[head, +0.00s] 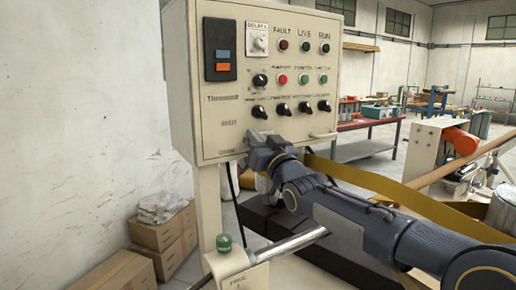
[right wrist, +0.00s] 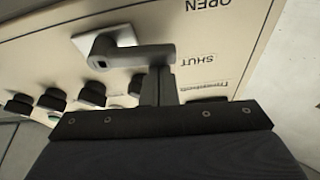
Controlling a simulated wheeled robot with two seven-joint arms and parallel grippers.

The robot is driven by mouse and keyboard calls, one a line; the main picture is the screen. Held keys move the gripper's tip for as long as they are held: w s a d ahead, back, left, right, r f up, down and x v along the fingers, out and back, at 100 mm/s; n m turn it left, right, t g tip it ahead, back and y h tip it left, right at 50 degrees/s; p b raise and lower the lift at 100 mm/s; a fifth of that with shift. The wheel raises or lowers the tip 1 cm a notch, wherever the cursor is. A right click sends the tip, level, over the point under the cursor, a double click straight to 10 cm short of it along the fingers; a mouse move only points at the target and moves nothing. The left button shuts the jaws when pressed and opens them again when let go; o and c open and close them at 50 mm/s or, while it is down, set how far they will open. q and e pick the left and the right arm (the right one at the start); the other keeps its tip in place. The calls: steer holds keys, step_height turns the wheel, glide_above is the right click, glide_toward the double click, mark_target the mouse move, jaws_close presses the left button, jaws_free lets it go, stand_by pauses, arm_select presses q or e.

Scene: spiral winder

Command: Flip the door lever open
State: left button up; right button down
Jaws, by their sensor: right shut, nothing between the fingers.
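The door lever (right wrist: 135,57) is a grey bar on a pale square plate (right wrist: 85,42) in the right wrist view. Its free end points toward the SHUT label, and the OPEN label lies farther up. My right gripper (right wrist: 160,88) is shut and empty, with its fingers at the lever's free end; I cannot tell whether they touch it. In the head view my right gripper (head: 258,140) is at the lower part of the cream control panel (head: 212,140), where it largely hides the lever. My left gripper is not in view.
Black knobs (head: 284,109) and coloured buttons sit on the panel just above my right gripper. A green-topped button post (head: 224,243) stands below. A yellow-brown strip (head: 380,185) runs behind my right arm. Cardboard boxes (head: 160,235) stand against the left wall.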

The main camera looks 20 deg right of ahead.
arm_select(q)
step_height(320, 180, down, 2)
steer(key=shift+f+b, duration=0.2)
steer(key=shift+b, duration=0.5)
arm_select(e)
step_height(320, 180, down, 3)
steer(key=n+y, duration=0.1)
steer(key=n, duration=0.2)
steer(key=n+y, duration=0.1)
steer(key=n, duration=0.2)
steer(key=shift+a+r+y, duration=0.15)
steer(key=shift+y, duration=0.25)
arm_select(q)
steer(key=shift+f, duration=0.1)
arm_select(e)
steer(key=shift+g, duration=0.3)
